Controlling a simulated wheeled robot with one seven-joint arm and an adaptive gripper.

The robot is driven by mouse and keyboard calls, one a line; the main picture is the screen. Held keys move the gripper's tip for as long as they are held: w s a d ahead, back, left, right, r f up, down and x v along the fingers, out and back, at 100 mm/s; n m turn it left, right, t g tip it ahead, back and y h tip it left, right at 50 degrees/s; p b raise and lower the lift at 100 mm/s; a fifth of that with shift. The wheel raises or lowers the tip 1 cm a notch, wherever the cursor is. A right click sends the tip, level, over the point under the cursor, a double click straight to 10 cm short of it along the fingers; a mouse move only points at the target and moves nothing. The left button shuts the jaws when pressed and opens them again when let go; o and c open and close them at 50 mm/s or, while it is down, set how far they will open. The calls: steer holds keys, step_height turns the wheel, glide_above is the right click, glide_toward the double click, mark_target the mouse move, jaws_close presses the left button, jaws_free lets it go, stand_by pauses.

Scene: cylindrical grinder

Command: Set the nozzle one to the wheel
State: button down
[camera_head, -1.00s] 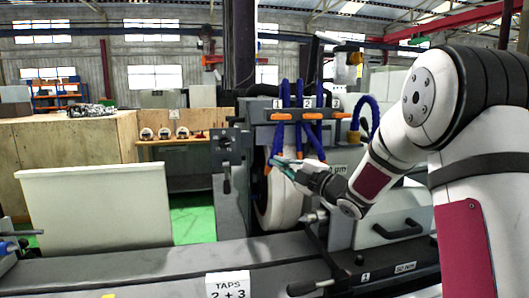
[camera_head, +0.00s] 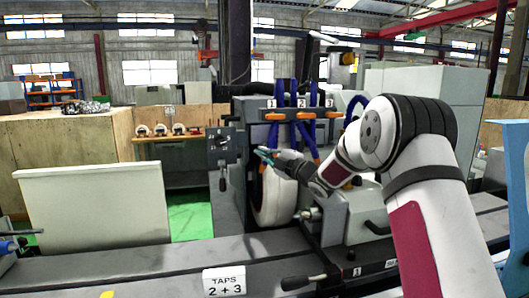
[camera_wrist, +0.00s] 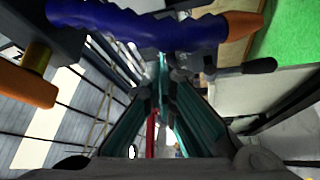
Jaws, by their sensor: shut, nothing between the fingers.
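Nozzle one is a blue hose (camera_head: 279,134) that hangs under the "1" label at the front of the white grinding wheel (camera_head: 272,198). Its orange tip is partly hidden by my gripper in the head view. My gripper (camera_head: 262,152) is shut and empty, in front of the wheel's upper left part, close to this hose. A blue hose (camera_wrist: 140,28) with an orange tip (camera_wrist: 243,26) crosses the top of the wrist view, just beyond my closed fingers (camera_wrist: 161,75). I cannot tell whether they touch.
Orange tap handles (camera_head: 305,115) sit on the grey manifold above the wheel. A control box with a knob (camera_head: 221,143) stands left of the wheel. The machine bed with a "TAPS 2 + 3" sign (camera_head: 224,281) runs below.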

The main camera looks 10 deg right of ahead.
stand_by(0.3)
steer(key=d+n+b, duration=0.1)
steer(key=d+f+n+g+b, duration=0.1)
steer(key=d, duration=0.1)
steer(key=shift+f, duration=0.1)
stand_by(0.3)
steer(key=shift+a, duration=0.1)
